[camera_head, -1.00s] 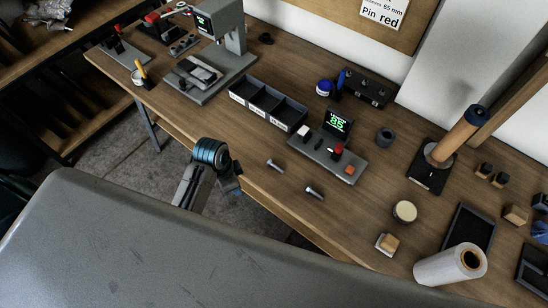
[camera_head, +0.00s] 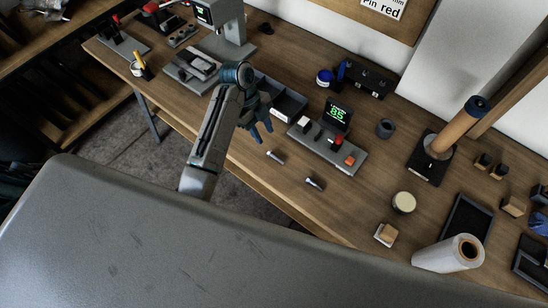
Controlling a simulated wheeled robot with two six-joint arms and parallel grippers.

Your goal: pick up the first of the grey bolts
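Two grey bolts lie on the wooden workbench (camera_head: 225,160). One bolt (camera_head: 275,156) lies nearer the black bin tray, and the other bolt (camera_head: 314,183) lies further right, closer to the bench's front edge. My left gripper (camera_head: 262,138) is above the bench, just up and left of the first bolt. Its dark fingers look spread apart with nothing between them, and they do not touch the bolt. My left arm hides part of the bin tray (camera_head: 283,104). My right gripper is not in view.
A grey device with a green "85" display (camera_head: 337,114) stands right behind the bolts. A round tin (camera_head: 403,202), a small wooden block (camera_head: 386,235) and a white roll (camera_head: 450,254) are to the right. A large grey surface (camera_head: 190,245) fills the foreground.

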